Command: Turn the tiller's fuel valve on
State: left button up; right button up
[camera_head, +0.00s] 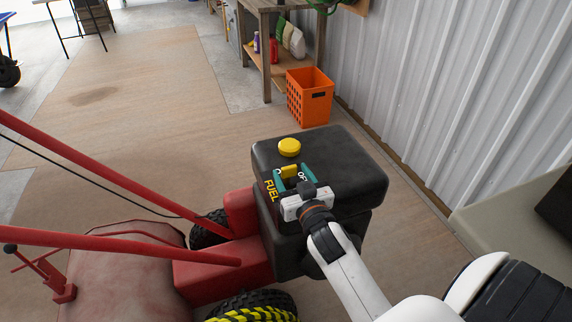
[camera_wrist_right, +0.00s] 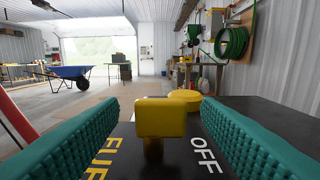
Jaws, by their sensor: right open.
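The red and black tiller (camera_head: 215,235) stands on the floor in the head view. On top of its black engine block (camera_head: 345,165) is a yellow fuel valve handle (camera_head: 289,171), with the words FUEL and OFF beside it. My right gripper (camera_head: 291,176) is over the engine top, its two teal fingers open on either side of the handle. In the right wrist view the yellow handle (camera_wrist_right: 160,118) stands upright between the open teal fingers, with a visible gap on each side. OFF is right of it and FUEL left. My left gripper is not in view.
A yellow cap (camera_head: 289,147) sits just beyond the valve. The red handlebars (camera_head: 110,175) reach to the left. An orange crate (camera_head: 309,97) stands by a wooden bench (camera_head: 266,50), and a metal wall (camera_head: 440,90) runs along the right. A blue wheelbarrow (camera_wrist_right: 82,72) is far off.

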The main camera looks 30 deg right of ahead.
aim_at(290, 170)
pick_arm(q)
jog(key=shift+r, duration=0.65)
pick_arm(e)
jog(key=shift+x, duration=2.2)
jog(key=c, duration=1)
